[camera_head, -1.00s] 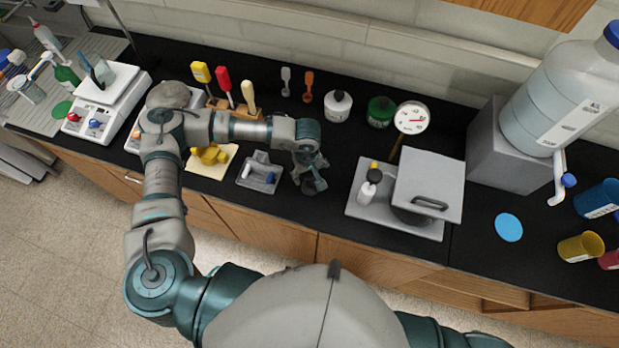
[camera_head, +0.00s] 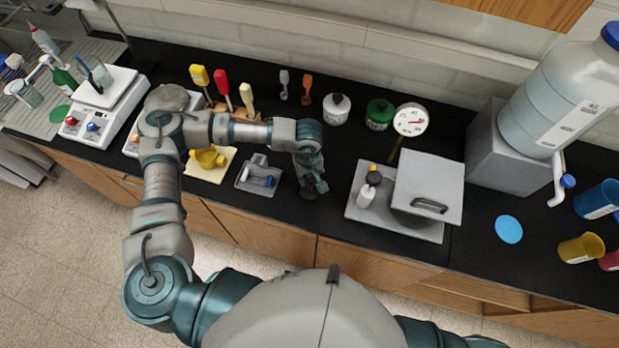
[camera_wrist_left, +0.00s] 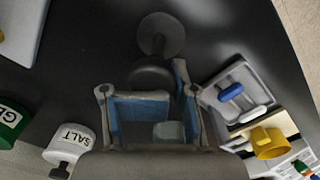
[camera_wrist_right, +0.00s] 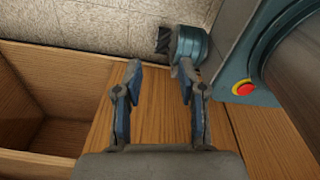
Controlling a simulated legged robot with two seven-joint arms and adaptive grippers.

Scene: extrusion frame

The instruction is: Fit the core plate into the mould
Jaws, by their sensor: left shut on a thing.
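My left gripper (camera_head: 314,184) is low over the black counter, right of the grey tray. In the left wrist view, its fingers (camera_wrist_left: 155,98) are closed around a dark grey rounded piece (camera_wrist_left: 150,75), partly hidden by the fingers. A dark round disc with a short stem (camera_wrist_left: 160,33) shows just beyond it; I cannot tell whether the two are joined. Neither can be clearly told as the core plate or the mould. My right gripper (camera_wrist_right: 157,85) is open and empty, above the wooden cabinet front; it is outside the head view.
The grey tray (camera_head: 244,184) holds small white and blue pieces. A yellow piece (camera_head: 208,157) sits on a cream mat. The counter around the left gripper is mostly clear.

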